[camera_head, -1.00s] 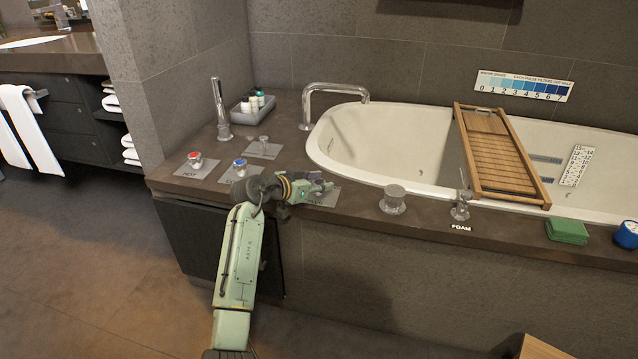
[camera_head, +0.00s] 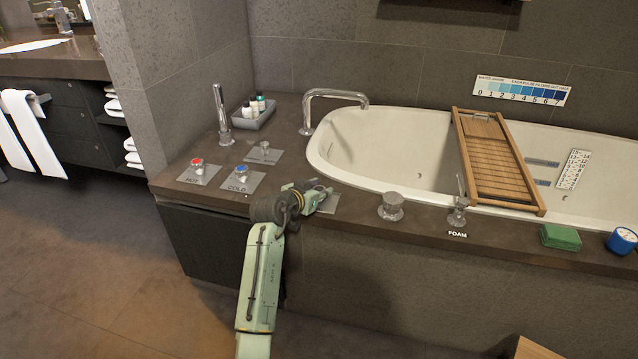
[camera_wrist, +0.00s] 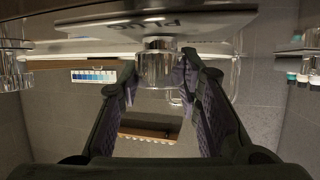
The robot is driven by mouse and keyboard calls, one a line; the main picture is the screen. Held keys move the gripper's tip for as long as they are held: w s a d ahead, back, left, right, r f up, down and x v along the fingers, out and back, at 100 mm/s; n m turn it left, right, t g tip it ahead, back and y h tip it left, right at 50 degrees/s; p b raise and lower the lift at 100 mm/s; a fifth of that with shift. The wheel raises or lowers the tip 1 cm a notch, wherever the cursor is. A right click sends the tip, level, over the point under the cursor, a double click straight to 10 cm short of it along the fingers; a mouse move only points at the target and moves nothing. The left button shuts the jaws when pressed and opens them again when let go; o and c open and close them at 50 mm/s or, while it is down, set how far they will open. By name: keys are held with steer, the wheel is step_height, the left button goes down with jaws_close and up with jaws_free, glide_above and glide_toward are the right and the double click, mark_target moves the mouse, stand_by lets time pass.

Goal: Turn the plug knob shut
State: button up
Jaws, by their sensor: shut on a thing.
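The plug knob (camera_wrist: 157,66) is a short clear, chrome-like knob under a plate marked PLUG (camera_wrist: 150,24), which shows upside down in the wrist view. My gripper (camera_wrist: 160,72) has one finger on each side of the knob and is shut on it. In the head view my gripper (camera_head: 322,190) is low over the plug plate (camera_head: 329,205) on the tub's front ledge. There the gripper hides the knob, so its turn angle cannot be told.
The cold knob (camera_head: 241,169) and hot knob (camera_head: 197,164) are to the left, with another small knob (camera_head: 264,147) behind.

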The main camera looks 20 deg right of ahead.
steer(key=n+t+y+p, duration=0.1)
steer(key=n+y+p, duration=0.1)
steer(key=p, duration=0.1)
steer(key=n+t+y+p, duration=0.1)
steer(key=shift+s+d+r+n+t+p, duration=0.15)
steer(key=shift+d+r+n+t+p, duration=0.1)
steer(key=shift+n+t+p, duration=0.05)
steer(key=n+y, duration=0.1)
steer(key=n+t+y+p, duration=0.1)
steer(key=y, duration=0.1)
steer(key=shift+f+n, duration=0.25)
steer(key=shift+n, duration=0.15)
steer(key=n+t+y+b, duration=0.1)
steer(key=n+y+b, duration=0.1)
steer(key=n+y, duration=0.1)
steer(key=shift+f+y+b, duration=0.2)
steer(key=shift+y+b, duration=0.2)
steer(key=shift+y, duration=0.2)
steer(key=n+y+b, duration=0.3)
steer(key=shift+a+r+g, duration=0.1)
steer(key=shift+r+g, duration=0.05)
steer(key=shift+g, duration=0.25)
steer(key=shift+n+y, duration=0.4)
steer(key=shift+y, duration=0.1)
steer(key=o, duration=1.2)
